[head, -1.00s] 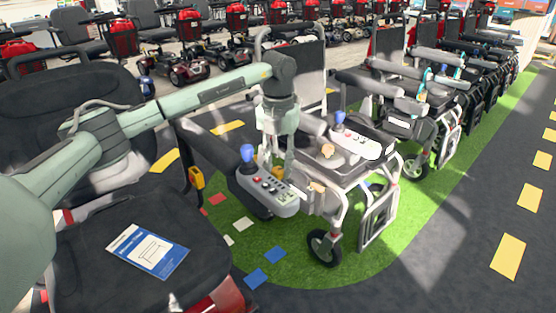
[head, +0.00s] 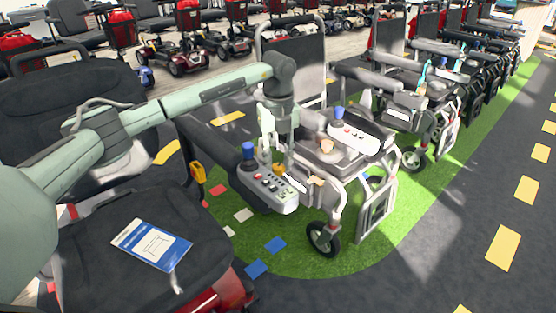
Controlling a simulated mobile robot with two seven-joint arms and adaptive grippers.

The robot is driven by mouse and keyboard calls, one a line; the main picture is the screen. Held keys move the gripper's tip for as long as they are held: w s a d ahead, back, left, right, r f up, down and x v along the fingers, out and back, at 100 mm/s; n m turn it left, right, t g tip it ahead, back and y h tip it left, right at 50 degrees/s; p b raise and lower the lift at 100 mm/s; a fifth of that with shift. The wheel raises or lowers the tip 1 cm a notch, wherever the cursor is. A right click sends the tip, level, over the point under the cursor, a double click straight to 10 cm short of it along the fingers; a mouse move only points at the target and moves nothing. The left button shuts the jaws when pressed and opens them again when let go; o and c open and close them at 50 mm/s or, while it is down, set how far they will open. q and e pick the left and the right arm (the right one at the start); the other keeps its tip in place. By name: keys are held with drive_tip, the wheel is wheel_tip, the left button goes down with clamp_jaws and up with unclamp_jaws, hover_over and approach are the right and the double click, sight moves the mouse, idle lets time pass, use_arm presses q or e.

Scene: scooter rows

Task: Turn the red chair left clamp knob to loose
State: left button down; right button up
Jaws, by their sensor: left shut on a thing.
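The seat with a red base (head: 215,295) stands at the lower left, with black upholstery. A black arm runs from it to a grey control box (head: 268,191) with a blue-topped joystick (head: 248,150) and several buttons. A small orange-yellow knob (head: 278,169) shows at the box's back edge. My left gripper (head: 276,160) points down over this spot, its fingers shut around the knob; they partly hide it. Which way the knob is turned cannot be told. My right gripper is not in view.
A grey wheelchair (head: 375,205) stands close right of the gripper, with a second joystick box (head: 355,136). A blue-and-white leaflet (head: 152,244) lies on the near seat. More wheelchairs and red scooters (head: 120,29) line the back. Dark floor at right is clear.

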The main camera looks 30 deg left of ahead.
use_arm(q)
drive_tip(key=shift+w+r, duration=0.1)
idle(0.3)
drive_tip(key=c, duration=1.2)
unclamp_jaws()
drive_tip(key=shift+o, duration=0.2)
